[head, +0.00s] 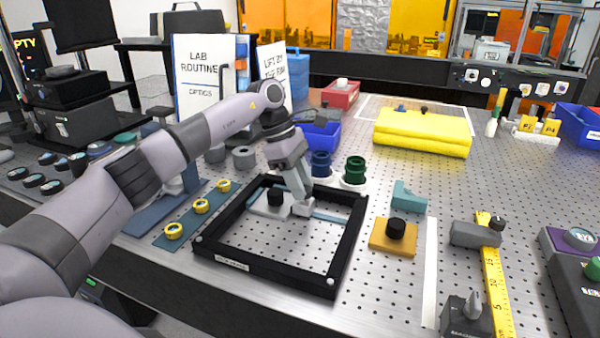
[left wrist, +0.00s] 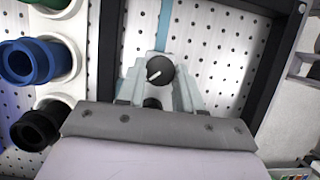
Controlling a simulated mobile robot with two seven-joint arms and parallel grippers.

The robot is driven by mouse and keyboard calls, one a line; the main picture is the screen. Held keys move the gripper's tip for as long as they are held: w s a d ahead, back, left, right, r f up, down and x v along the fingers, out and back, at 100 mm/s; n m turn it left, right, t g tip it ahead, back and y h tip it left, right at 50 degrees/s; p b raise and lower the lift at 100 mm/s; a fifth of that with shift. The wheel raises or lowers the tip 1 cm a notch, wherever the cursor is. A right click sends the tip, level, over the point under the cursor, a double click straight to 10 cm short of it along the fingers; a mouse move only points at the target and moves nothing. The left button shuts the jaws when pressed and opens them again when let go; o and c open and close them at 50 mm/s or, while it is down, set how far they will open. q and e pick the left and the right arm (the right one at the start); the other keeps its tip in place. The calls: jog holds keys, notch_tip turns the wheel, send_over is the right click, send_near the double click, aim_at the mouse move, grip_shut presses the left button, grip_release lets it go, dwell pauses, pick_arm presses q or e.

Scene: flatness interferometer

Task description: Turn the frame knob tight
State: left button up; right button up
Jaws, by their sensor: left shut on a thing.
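The black square frame (head: 345,243) lies on the perforated table, with a teal bar (head: 330,217) across its inside. The black frame knob (head: 277,197) stands on that bar, near the frame's back side. In the left wrist view the knob (left wrist: 160,71) shows a white pointer line, tilted up to the right. My left gripper (head: 291,205) reaches down inside the frame and is shut on the knob. In the left wrist view the pale fingers of the gripper (left wrist: 160,80) lie on either side of it. My right gripper is not in view.
Green (head: 354,169) and blue (head: 320,164) cylinders in white holders stand behind the frame. Yellow rings (head: 201,206) lie on a strip at left. An orange block with a black knob (head: 393,236) stands at right. A folded yellow cloth (head: 422,132) lies farther back.

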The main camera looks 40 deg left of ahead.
pick_arm(q)
jog(key=m, duration=0.2)
jog(key=m+g+p, duration=0.1)
jog(key=shift+w+r+m, duration=0.15)
jog(key=shift+w+m, duration=0.05)
jog(key=shift+m, duration=0.2)
jog(key=shift+w+m+g+y, duration=0.15)
jog(key=shift+m+g, duration=0.35)
jog(key=shift+m, duration=0.6)
jog(key=shift+s+m+g+y, duration=0.15)
jog(key=shift+m+g, duration=0.35)
jog(key=shift+m, duration=0.6)
jog(key=shift+w, duration=0.1)
jog(key=o, duration=1)
jog(key=shift+o, duration=0.2)
